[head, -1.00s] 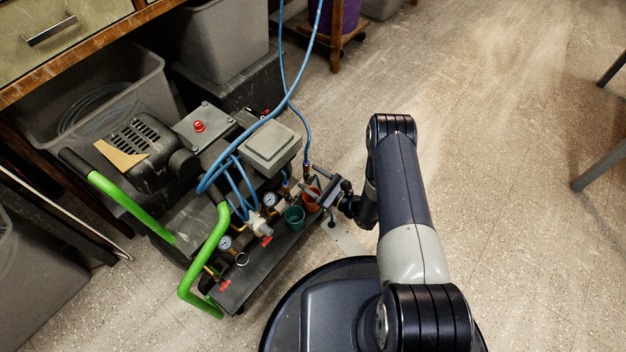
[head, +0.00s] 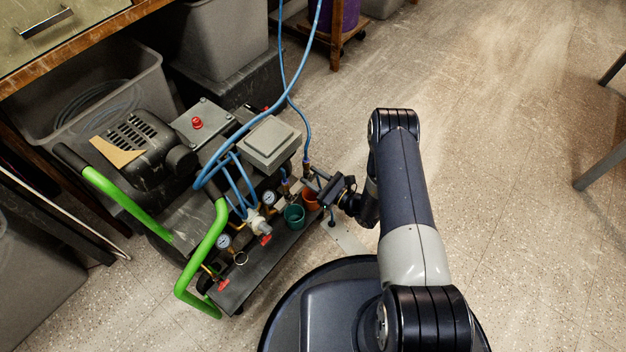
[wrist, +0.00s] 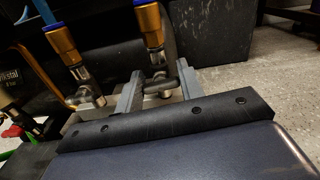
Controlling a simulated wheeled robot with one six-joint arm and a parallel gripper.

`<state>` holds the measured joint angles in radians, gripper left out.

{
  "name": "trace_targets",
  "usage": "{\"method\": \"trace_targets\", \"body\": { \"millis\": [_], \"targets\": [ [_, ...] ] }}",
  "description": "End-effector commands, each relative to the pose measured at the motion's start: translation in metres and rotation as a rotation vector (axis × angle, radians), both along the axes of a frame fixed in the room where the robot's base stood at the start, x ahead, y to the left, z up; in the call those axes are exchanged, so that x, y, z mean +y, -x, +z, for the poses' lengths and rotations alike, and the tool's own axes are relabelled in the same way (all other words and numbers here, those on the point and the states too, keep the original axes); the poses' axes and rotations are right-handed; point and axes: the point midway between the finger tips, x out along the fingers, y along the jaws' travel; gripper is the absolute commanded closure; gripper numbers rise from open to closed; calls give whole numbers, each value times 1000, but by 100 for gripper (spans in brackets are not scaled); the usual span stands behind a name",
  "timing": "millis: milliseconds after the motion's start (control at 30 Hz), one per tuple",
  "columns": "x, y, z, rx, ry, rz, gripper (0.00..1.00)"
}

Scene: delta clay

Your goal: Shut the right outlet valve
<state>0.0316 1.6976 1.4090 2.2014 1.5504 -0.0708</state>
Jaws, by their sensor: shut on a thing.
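The right outlet valve (wrist: 155,60) is a metal body under a brass fitting with a blue collar, in the upper middle of the wrist view. My gripper (wrist: 160,82) has its two grey fingers on either side of the valve's short handle and is shut on it. The handle is partly hidden between the fingers. In the head view my gripper (head: 322,188) is at the right end of the machine, at the foot of the blue hose. The left outlet valve (wrist: 84,78), of the same kind, stands to the left, clear of the fingers.
An orange cup (head: 311,200) and a green cup (head: 294,215) stand on the machine's front ledge, close to my gripper. Pressure gauges (head: 224,242) and red handles are further left. A blue hose (head: 290,90) rises from the machine.

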Motion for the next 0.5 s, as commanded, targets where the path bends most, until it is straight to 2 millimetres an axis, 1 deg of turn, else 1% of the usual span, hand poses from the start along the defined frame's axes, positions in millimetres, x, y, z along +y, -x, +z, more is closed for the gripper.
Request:
{"method": "trace_targets", "body": {
  "millis": [33,200,500],
  "targets": [
    [0,0,-4,27,-21,1,86],
    [0,0,-2,87,-66,1,86],
    [0,0,-1,93,-70,0,86]
  ]
}}
